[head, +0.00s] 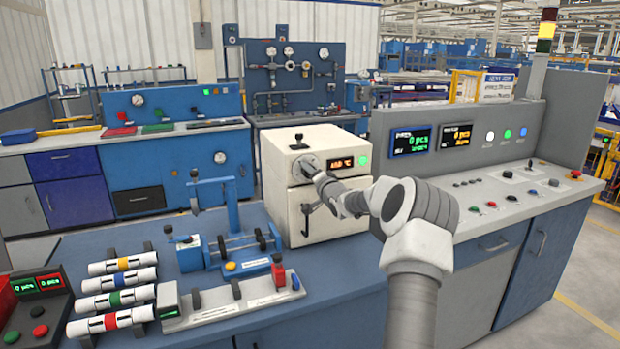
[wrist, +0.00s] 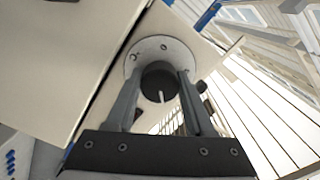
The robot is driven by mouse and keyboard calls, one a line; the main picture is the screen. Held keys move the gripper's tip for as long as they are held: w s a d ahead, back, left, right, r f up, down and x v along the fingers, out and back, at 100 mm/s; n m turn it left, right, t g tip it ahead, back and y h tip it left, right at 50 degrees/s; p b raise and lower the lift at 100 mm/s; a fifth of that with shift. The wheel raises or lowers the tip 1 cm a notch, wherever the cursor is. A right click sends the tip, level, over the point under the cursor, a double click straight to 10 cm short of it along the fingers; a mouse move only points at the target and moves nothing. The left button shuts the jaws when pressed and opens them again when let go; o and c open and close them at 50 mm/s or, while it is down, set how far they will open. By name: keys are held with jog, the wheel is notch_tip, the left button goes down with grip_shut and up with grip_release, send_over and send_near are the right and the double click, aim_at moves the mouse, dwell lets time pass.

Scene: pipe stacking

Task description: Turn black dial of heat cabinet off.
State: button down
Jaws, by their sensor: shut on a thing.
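The cream heat cabinet (head: 325,211) stands on the blue bench, its orange temperature display (head: 342,163) and a green lamp (head: 363,161) lit. Its black dial (wrist: 160,84) sits in a round pale plate (wrist: 162,50) on the cabinet front, with a white pointer line on its face. My gripper (wrist: 161,76) is shut on the dial, one finger on each side. In the head view my gripper (head: 314,171) reaches the cabinet's upper front and largely hides the dial.
A second black knob (head: 299,141) stands on the cabinet top. Racked pipes (head: 118,283) and a blue clamp fixture (head: 192,253) lie to the left. A grey control console (head: 500,150) stands close on the right.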

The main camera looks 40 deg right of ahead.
jog(key=n+b, duration=0.1)
jog(key=n, duration=0.2)
jog(key=shift+f+n, duration=0.1)
jog(key=shift+n, duration=0.3)
jog(key=n+b, duration=0.2)
jog(key=n, duration=0.2)
jog(key=shift+n, duration=0.3)
jog(key=n+b, duration=0.2)
jog(key=n, duration=0.2)
jog(key=n+b, duration=0.2)
jog(key=n, duration=0.2)
jog(key=n+b, duration=0.2)
jog(key=n, duration=0.2)
jog(key=shift+n, duration=0.3)
jog(key=n+b, duration=0.2)
jog(key=n, duration=0.1)
jog(key=shift+d+n, duration=0.1)
jog(key=shift+n, duration=0.3)
jog(key=n+b, duration=0.2)
jog(key=n, duration=0.2)
jog(key=shift+b, duration=0.35)
jog(key=shift+n+b, duration=0.85)
jog(key=shift+n, duration=0.95)
jog(key=shift+r+n, duration=0.2)
jog(key=shift+n, duration=0.1)
